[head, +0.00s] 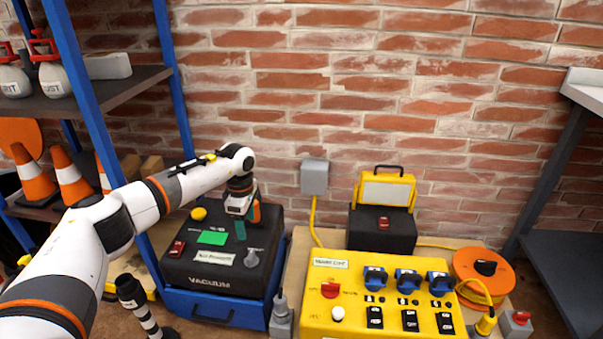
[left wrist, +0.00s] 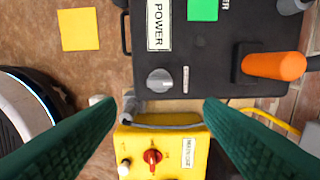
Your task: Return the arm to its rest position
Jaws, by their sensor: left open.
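My left arm (head: 125,215) reaches in from the left, and its gripper (head: 240,230) hangs over the black vacuum unit (head: 190,266). In the left wrist view, the green fingers of my left gripper (left wrist: 158,104) stand wide apart with nothing held between them. The vacuum unit (left wrist: 200,60) is at the top of that view, with its grey knob (left wrist: 160,80) and an orange handle (left wrist: 275,66). I cannot tell the exact height of the fingers above the unit. My right gripper is not in view.
A yellow power panel (head: 375,290) with switches stands to the right. A blue-posted shelf (head: 95,100) is close to my left arm. Traffic cones (head: 72,180) stand on its lower level.

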